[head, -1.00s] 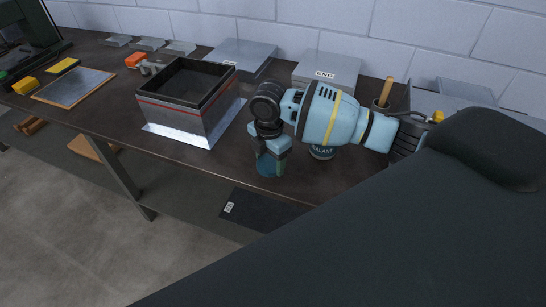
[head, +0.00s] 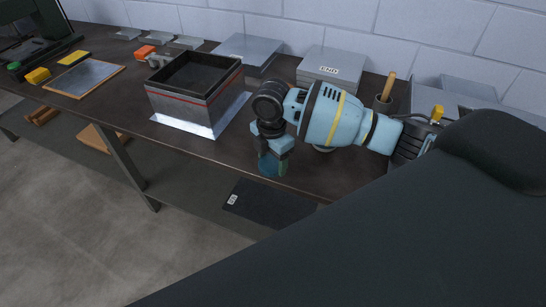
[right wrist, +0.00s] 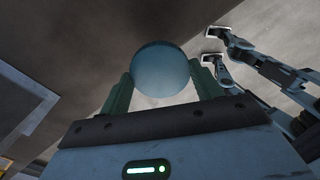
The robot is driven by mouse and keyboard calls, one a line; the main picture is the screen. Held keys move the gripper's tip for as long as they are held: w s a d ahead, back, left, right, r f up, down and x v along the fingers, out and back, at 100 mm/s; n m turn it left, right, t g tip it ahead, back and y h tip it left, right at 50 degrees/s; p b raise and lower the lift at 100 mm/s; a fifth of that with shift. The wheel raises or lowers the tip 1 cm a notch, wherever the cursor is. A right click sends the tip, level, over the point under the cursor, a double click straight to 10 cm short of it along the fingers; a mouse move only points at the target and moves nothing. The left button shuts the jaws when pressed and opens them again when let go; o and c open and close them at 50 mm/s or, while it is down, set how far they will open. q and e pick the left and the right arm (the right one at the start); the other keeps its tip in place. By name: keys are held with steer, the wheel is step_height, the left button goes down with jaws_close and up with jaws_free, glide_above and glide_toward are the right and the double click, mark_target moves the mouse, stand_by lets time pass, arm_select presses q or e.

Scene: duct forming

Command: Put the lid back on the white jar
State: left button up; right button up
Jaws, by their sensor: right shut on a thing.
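My right gripper (head: 273,163) is shut on a round teal lid (head: 268,171), over the front edge of the bench. In the right wrist view the lid (right wrist: 161,70) sits between the two green fingers. The jar (head: 323,149) is almost wholly hidden behind my right forearm; only a sliver shows below it, so its open top cannot be seen. My left gripper (right wrist: 217,46) shows in the right wrist view with its two fingertips apart and nothing between them; it is outside the head view.
On the dark bench (head: 205,155) an open box-shaped duct (head: 190,105) stands left of my right gripper. A black mat (head: 265,206) lies below the bench edge.

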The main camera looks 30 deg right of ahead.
steer(key=shift+s+a+r+m, duration=0.2)
steer(key=shift+r+m, duration=0.15)
steer(key=shift+m, duration=0.25)
steer(key=s+a+r+m, duration=0.3)
steer(key=s+r+m, duration=0.5)
steer(key=m, duration=1.1)
steer(key=shift+s+r, duration=0.2)
steer(key=shift+s, duration=0.05)
